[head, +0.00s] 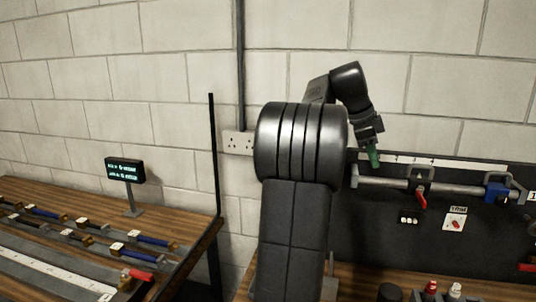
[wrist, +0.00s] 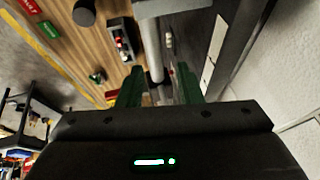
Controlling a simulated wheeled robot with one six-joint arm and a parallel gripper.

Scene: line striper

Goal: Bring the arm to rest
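My arm is raised in the head view, its thick dark links covering the middle of the picture. My gripper (head: 374,157) hangs at the arm's end, in front of the wall and just above the left part of a grey pipe (head: 392,187). In the wrist view my gripper (wrist: 159,72) shows two green fingers spread apart with nothing clearly held between them. The pipe (wrist: 151,38) shows beyond and between the fingers; I see no clear contact with it.
Small red and white bottles stand on the bench below. At left, a wooden table holds a small display (head: 125,170) and several tools. The upper wall area is clear.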

